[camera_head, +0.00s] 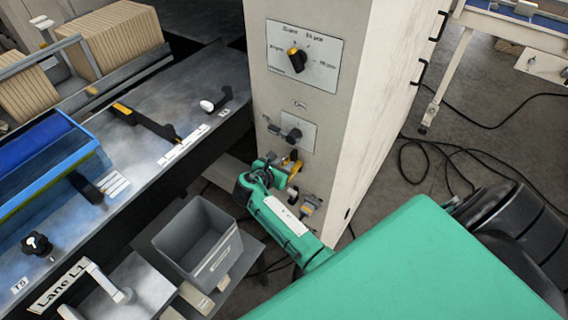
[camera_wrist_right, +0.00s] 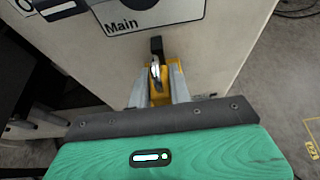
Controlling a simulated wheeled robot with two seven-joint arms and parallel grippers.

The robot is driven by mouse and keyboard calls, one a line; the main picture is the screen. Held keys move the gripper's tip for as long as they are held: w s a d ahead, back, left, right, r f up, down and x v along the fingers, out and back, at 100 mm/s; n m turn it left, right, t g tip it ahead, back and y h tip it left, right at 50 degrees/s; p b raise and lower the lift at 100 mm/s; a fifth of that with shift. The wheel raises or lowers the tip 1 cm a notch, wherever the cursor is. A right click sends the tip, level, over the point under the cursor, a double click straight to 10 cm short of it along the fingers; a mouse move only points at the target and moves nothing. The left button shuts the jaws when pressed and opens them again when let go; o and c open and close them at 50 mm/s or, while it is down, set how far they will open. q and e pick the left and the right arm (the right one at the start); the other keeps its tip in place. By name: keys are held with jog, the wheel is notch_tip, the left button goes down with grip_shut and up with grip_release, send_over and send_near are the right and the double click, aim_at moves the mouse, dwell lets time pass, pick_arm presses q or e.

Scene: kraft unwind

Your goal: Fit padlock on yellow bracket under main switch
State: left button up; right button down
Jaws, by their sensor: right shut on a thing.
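The main switch (camera_head: 291,134) is a dark knob on a grey plate on the cabinet's front. A yellow bracket (camera_head: 293,155) shows just below it. My right gripper (camera_wrist_right: 159,80) is at the panel under the "Main" label, its two pale fingers on either side of the padlock (camera_wrist_right: 155,69). It is shut on the padlock. The padlock's silver shackle stands up between the fingertips, against yellow and just under a dark part. Its body is largely hidden, and I cannot tell whether the shackle passes through the bracket. My left gripper is not in view.
A larger selector knob (camera_head: 297,60) sits higher on the cabinet (camera_head: 370,90). A grey bin (camera_head: 198,245) stands left of the arm. Black cables (camera_head: 440,150) lie on the floor at right.

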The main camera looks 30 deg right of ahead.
jog(key=shift+f+p, duration=0.25)
jog(key=shift+p, duration=0.15)
dwell(0.6)
jog(key=c, duration=1.2)
grip_release()
